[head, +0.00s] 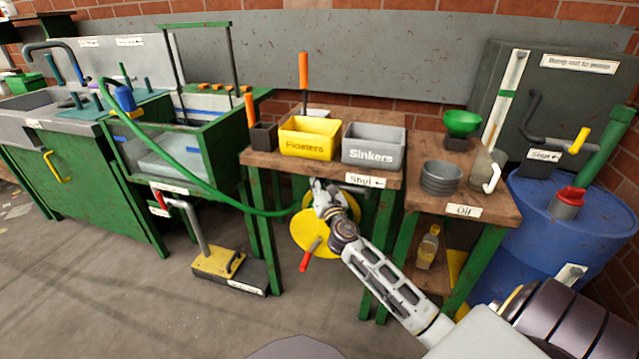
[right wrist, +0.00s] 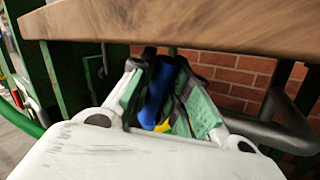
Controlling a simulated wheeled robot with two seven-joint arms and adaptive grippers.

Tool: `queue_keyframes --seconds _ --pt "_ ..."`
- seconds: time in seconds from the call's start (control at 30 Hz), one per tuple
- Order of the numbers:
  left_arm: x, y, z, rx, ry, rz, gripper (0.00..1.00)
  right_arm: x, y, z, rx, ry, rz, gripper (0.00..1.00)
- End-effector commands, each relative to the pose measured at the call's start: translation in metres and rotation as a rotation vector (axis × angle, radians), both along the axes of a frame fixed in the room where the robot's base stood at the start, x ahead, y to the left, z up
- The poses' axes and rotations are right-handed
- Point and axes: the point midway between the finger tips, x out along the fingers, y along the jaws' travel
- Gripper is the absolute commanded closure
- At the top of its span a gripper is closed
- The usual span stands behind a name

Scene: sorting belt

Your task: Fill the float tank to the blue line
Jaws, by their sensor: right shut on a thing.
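The float tank (head: 207,160) is a green-framed, glass-sided tank at left of centre in the head view. A blue line (head: 205,113) runs across its white back panel. I cannot tell the water level. A green hose (head: 190,178) with a blue nozzle (head: 123,98) at the tank's left side runs down to the yellow reel (head: 312,232) under the bench. My right gripper (head: 328,195) is below the bench's front edge, in front of the reel. In the right wrist view it is shut on a blue handle (right wrist: 157,92), partly hidden by the fingers. My left gripper is out of view.
The wooden bench edge (right wrist: 190,28) lies close above my right gripper. It carries a yellow Floaters bin (head: 309,138), a grey Sinkers bin (head: 373,146) and a "Shut" label (head: 365,180). A yellow pedal (head: 219,263) stands on the floor. A blue barrel (head: 535,215) is at right.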

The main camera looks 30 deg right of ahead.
Motion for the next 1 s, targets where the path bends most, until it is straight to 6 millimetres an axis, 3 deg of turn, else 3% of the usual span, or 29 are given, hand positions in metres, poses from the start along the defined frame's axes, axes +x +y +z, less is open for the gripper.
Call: queue_keyframes --seconds 0.23,0.27,0.4,1.0 --pt "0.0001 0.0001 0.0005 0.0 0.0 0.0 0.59 -0.0002 0.0005 -0.0006 0.0 0.002 0.0 1.0" --pt "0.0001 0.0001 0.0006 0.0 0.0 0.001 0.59 -0.0001 0.0005 -0.0007 0.0 0.002 0.001 0.78" --pt "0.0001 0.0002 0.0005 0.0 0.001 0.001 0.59 -0.0001 0.0004 -0.0005 0.0 0.002 0.0 0.6" --pt "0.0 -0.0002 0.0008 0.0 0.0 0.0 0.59 -0.0071 0.0023 -0.0015 -0.001 0.001 0.0 0.59"
